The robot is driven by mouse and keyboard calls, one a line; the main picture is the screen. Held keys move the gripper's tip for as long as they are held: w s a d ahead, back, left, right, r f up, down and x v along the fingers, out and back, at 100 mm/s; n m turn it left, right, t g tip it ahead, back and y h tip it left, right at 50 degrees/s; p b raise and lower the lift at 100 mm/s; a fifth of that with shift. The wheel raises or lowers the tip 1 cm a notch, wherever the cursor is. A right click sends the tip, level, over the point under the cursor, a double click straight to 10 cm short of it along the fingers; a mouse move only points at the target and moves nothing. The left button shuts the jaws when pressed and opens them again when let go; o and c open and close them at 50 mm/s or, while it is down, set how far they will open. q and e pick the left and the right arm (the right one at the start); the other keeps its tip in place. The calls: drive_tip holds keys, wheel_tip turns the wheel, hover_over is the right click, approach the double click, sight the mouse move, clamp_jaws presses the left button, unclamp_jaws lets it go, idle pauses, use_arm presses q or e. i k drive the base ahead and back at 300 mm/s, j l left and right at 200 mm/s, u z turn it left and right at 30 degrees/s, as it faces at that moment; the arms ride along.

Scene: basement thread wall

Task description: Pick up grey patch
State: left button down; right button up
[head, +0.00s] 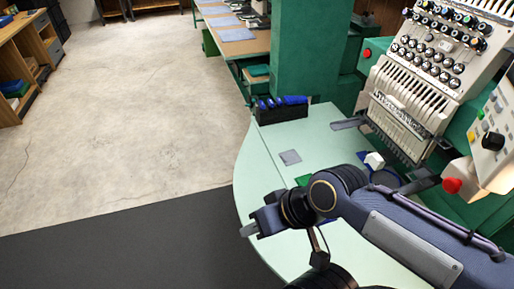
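The grey patch (290,157) is a small flat square lying on the pale green table (262,150), near its left side. My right arm reaches in from the lower right over the table. My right gripper (248,229) is at the table's left edge, below and to the left of the patch in the picture, apart from it. Its fingertips point left and overlap in this view, so I cannot tell whether they are open. My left gripper is out of view.
A green patch (303,180) lies partly behind my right arm. A dark holder with blue-handled tools (283,112) stands at the table's back. A white block (374,160) sits near the embroidery machine (422,80) at right. Open floor (120,110) lies left.

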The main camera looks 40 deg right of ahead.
sight(290, 157)
drive_tip(key=i+z, duration=0.25)
drive_tip(key=i, duration=0.25)
drive_tip(key=i+j+z, duration=0.2)
drive_tip(key=i, duration=0.25)
drive_tip(key=i+z, duration=0.25)
drive_tip(key=i, duration=0.25)
drive_tip(key=i+z, duration=0.3)
drive_tip(key=z, duration=0.2)
drive_tip(key=i+j+z, duration=0.15)
drive_tip(key=i+z, duration=0.15)
drive_tip(key=z, duration=0.2)
drive_tip(key=i+j+z, duration=0.2)
drive_tip(key=z, duration=0.3)
drive_tip(key=i+j+z, duration=0.3)
drive_tip(key=z, duration=0.2)
drive_tip(key=i+j+z, duration=0.1)
drive_tip(key=j+z, duration=0.4)
drive_tip(key=i+j+z, duration=0.15)
drive_tip(key=j+z, duration=0.15)
drive_tip(key=i+j+z, duration=0.1)
drive_tip(key=j+z, duration=0.2)
drive_tip(key=j, duration=0.1)
